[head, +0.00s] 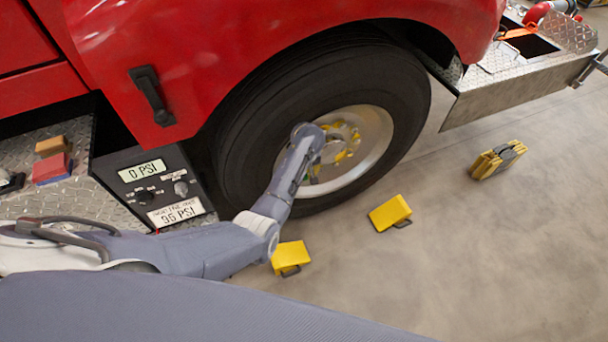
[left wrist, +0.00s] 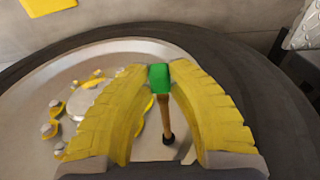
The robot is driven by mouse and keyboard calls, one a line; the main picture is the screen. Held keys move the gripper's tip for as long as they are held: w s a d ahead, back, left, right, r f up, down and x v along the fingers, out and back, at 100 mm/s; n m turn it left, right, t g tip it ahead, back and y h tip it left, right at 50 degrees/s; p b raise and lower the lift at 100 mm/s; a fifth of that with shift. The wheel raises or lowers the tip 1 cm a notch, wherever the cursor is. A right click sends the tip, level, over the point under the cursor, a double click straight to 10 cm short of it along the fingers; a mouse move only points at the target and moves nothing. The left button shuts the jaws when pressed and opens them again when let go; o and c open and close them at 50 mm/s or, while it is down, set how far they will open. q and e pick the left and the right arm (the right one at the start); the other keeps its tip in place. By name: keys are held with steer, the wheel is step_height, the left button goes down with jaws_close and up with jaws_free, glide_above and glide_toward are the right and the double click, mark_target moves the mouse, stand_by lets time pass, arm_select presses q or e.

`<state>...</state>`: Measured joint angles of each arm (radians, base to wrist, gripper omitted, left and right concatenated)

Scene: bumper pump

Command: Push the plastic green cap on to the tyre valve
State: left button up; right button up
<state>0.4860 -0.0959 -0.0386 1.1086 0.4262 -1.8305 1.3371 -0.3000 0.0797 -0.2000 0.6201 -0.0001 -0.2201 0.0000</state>
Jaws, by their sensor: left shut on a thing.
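The green cap (left wrist: 159,76) is a small block between the two yellow fingertips of my left gripper (left wrist: 160,80), which is shut on it. The brass-coloured tyre valve (left wrist: 164,112) rises from a dark base on the wheel. Its upper end meets the cap in the left wrist view; I cannot tell how far the cap sits on it. My right gripper is not in view.
The black tyre (head: 400,88) surrounds the pale rim, with yellow-marked nuts at the hub. A gauge panel (head: 150,185) reads 0 PSI and 95 PSI. Yellow chocks (head: 390,212) (head: 290,255) lie on the floor. The red fender (head: 250,40) overhangs the tyre. Floor at right is mostly clear.

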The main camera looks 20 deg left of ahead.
arm_select(q)
steer(key=shift+w+a, duration=0.4)
steer(key=shift+w, duration=0.05)
stand_by(0.6)
steer(key=o, duration=0.9)
steer(key=shift+c, duration=0.2)
steer(key=shift+s+d+r, duration=0.1)
steer(key=shift+r, duration=1.15)
steer(key=shift+s+d+r, duration=0.1)
steer(key=shift+s+r, duration=0.05)
steer(key=shift+r, duration=1.05)
steer(key=shift+s+d+r, duration=0.1)
steer(key=shift+r, duration=1.15)
